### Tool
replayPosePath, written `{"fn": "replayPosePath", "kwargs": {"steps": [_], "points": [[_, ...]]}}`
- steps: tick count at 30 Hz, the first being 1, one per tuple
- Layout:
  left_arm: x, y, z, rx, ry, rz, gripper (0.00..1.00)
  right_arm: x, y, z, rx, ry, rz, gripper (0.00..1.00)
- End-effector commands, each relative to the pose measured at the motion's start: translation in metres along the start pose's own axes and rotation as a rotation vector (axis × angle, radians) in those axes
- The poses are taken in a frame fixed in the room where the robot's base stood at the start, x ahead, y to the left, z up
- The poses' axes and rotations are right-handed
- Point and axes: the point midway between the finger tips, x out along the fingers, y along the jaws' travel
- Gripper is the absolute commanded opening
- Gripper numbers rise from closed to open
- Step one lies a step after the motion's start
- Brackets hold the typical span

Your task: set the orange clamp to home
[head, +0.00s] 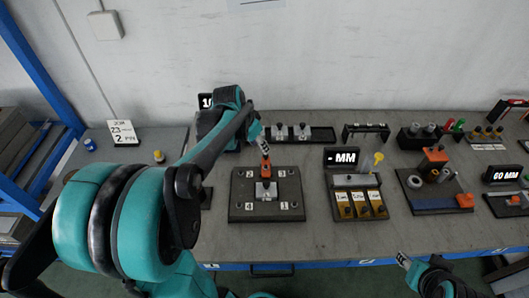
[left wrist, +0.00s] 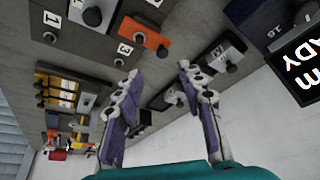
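The orange clamp (head: 265,167) is on a dark plate (head: 240,211) with numbered labels at its corners. It points from the silver centre block (head: 266,190) toward the back of the plate. In the left wrist view the orange clamp (left wrist: 140,32) shows at the upper middle with a dark knob at its end. My left gripper (head: 261,139) is just behind and above the clamp in the head view. In the left wrist view its two fingers (left wrist: 157,76) are spread with nothing between them. My right gripper (head: 403,260) is at the front right, far from the clamp; its fingers are too small to read.
A dark rack with silver pieces (head: 303,132) stands close behind the plate. A display reading MM (head: 342,157) and labelled bins (head: 360,203) stand to the right. My left arm hides part of the bench at left. Bare bench lies in front of the plate.

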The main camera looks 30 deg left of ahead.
Motion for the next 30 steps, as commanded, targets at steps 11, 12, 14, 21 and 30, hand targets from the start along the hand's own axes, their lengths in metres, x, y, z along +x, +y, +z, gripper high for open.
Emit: {"fn": "replayPosePath", "kwargs": {"steps": [11, 12, 14, 21, 30], "points": [[0.051, -0.005, 0.001, 0.008, -0.002, 0.007, 0.39, 0.018, 0.000, 0.013, 0.000, 0.000, 0.000, 0.40], [0.057, -0.005, 0.001, 0.008, -0.002, 0.006, 0.39, 0.020, 0.000, 0.014, 0.000, 0.000, 0.000, 0.40], [0.065, -0.005, 0.001, 0.007, -0.002, 0.006, 0.39, 0.022, 0.000, 0.016, 0.000, 0.000, 0.000, 0.40], [0.082, -0.005, 0.000, 0.006, -0.002, 0.006, 0.39, 0.027, 0.000, 0.019, 0.000, 0.000, 0.000, 0.40], [0.081, -0.005, 0.000, 0.006, -0.002, 0.006, 0.23, 0.027, 0.000, 0.019, 0.000, 0.000, 0.000, 0.40]]}}
